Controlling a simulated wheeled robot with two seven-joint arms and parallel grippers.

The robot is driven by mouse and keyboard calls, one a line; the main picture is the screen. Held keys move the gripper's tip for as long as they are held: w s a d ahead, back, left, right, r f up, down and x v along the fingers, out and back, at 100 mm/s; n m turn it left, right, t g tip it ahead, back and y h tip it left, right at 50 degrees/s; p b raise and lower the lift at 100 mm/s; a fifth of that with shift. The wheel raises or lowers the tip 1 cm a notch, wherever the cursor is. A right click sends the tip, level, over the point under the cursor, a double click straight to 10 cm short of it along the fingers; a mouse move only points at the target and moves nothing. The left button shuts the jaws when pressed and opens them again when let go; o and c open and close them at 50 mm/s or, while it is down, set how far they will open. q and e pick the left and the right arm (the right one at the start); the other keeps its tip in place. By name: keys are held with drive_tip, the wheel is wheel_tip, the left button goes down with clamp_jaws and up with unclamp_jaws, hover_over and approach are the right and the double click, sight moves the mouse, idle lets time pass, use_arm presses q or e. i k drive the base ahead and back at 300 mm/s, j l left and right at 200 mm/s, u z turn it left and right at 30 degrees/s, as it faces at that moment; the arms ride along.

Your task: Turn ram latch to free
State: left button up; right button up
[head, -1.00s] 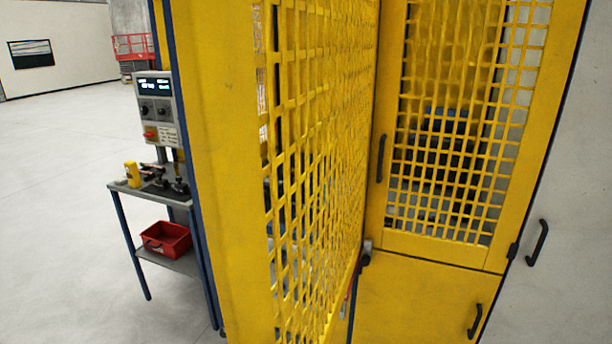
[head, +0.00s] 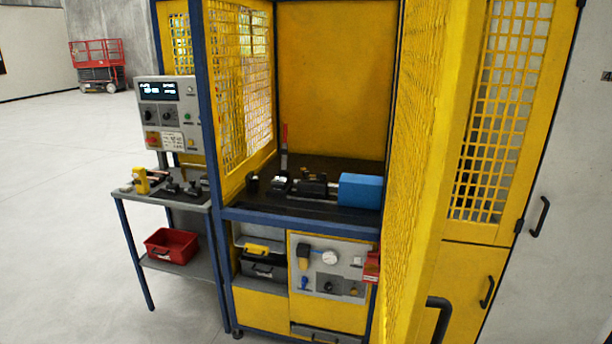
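The open machine cell shows a dark bed (head: 330,205) carrying black clamp blocks (head: 313,184), a bright rod and a blue block (head: 360,190) at its right end. A lever with a red grip (head: 285,135) stands upright at the back of the bed. I cannot tell which part is the ram latch or how it is set. Below the bed, a grey panel (head: 328,268) has a round gauge (head: 331,257), a yellow-and-black part (head: 304,256), a blue handle (head: 305,283) and black knobs. Neither of my grippers shows.
A yellow mesh door (head: 425,150) stands open at the right, with a black handle (head: 437,312), partly covering the cell. At left are a control box (head: 168,112), a side table (head: 165,196) and a red bin (head: 171,245). Floor at left is clear.

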sight(320, 177)
drive_tip(key=i+j, duration=0.2)
drive_tip(key=j, duration=0.15)
drive_tip(key=i+j, duration=0.2)
drive_tip(key=j, duration=0.2)
drive_tip(key=i+j, duration=0.2)
drive_tip(key=j, duration=0.15)
drive_tip(key=i+j, duration=0.15)
drive_tip(key=i, duration=0.45)
drive_tip(key=i+j, duration=0.1)
drive_tip(key=i, duration=1.7)
